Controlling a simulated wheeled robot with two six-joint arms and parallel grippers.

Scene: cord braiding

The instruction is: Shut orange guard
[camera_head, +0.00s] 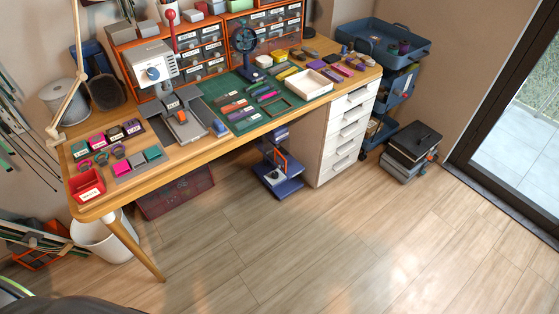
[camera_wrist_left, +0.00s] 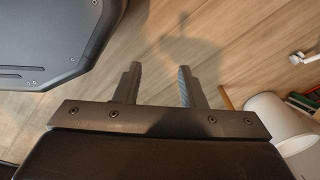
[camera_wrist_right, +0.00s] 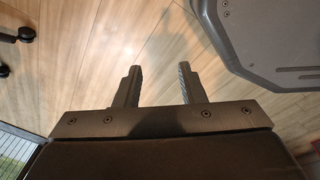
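Below the workbench, a small dark blue stand (camera_head: 284,186) on the floor carries an upright orange frame (camera_head: 281,160); this may be the orange guard, but it is too small to be sure. On the bench, a grey machine (camera_head: 152,68) with a red-knobbed lever has a grey bed (camera_head: 186,122) with thin orange edging in front of it. My left gripper (camera_wrist_left: 159,82) is open and empty over the wooden floor. My right gripper (camera_wrist_right: 158,82) is also open and empty over the floor. Neither gripper shows in the head view.
The wooden bench (camera_head: 150,169) holds a red bin (camera_head: 87,186), a green mat (camera_head: 241,111), a white tray (camera_head: 306,84) and orange drawer racks. A white drawer unit (camera_head: 340,137) and a blue cart (camera_head: 386,46) stand to the right. The floor in front is clear.

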